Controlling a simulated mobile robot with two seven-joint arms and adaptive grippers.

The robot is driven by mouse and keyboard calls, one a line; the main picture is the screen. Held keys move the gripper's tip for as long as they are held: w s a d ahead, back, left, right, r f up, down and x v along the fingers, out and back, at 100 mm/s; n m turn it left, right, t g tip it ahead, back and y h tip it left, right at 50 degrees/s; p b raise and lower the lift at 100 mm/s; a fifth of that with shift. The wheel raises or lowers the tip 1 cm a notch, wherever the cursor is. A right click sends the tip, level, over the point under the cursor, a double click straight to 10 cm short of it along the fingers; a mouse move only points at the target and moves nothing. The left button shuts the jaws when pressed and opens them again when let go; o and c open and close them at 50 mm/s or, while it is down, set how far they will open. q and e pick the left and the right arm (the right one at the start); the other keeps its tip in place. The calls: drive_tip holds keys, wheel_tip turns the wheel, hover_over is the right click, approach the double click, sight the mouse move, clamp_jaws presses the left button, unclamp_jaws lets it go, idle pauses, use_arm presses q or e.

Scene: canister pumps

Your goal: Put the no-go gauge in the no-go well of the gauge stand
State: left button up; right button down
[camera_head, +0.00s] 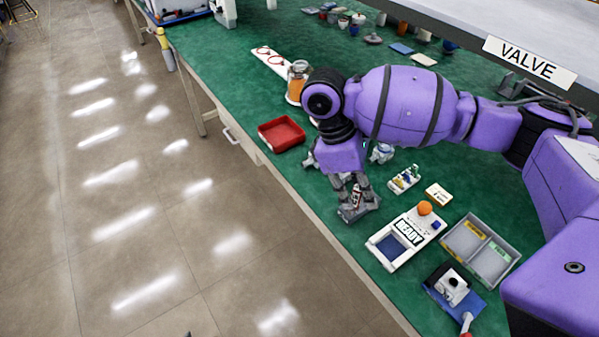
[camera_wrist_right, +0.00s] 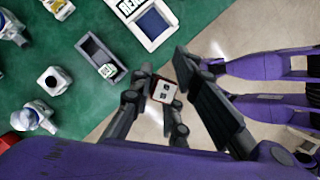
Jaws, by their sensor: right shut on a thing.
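My right gripper (camera_head: 356,190) is shut on a small block with a white face and red sides, which I take as the no-go gauge (camera_wrist_right: 165,91). It shows only as a small patch between the fingers in the head view. A grey open-topped box that looks like the gauge stand (camera_wrist_right: 91,46) is left of the held gauge in the wrist view, apart from it there. A white block with green lettering (camera_wrist_right: 107,71) sits in its lower end; the upper end looks empty. In the head view the stand (camera_head: 347,216) is partly hidden below my gripper. My left gripper is out of view.
A white READY device (camera_head: 405,238) and a grey two-part bin (camera_head: 481,250) are right of the gripper. A red tray (camera_head: 281,133) is behind left. Small white pump parts (camera_wrist_right: 54,79) stand near the stand in the wrist view. The bench's front edge is close.

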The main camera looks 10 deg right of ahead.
drive_tip(key=w+d+f+n+b, duration=0.1)
drive_tip(key=w+d+f, duration=0.2)
drive_tip(key=f, duration=0.1)
drive_tip(key=w+d+f+n+b, duration=0.1)
drive_tip(key=w+d+f, duration=0.3)
drive_tip(key=f, duration=0.1)
drive_tip(key=w+d+f+n+t, duration=0.1)
drive_tip(key=w+d+f, duration=0.2)
drive_tip(key=f, duration=0.2)
drive_tip(key=shift+w+d+f+h+b, duration=0.1)
drive_tip(key=shift+w+d+h+b, duration=0.1)
drive_tip(key=shift+h+b, duration=0.15)
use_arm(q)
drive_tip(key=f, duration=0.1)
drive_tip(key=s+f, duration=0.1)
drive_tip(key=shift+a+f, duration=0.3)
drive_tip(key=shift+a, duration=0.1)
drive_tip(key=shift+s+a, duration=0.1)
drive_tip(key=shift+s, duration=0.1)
use_arm(e)
drive_tip(key=shift+f, duration=0.1)
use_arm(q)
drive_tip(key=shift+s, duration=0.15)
use_arm(e)
drive_tip(key=c, duration=1.7)
unclamp_jaws()
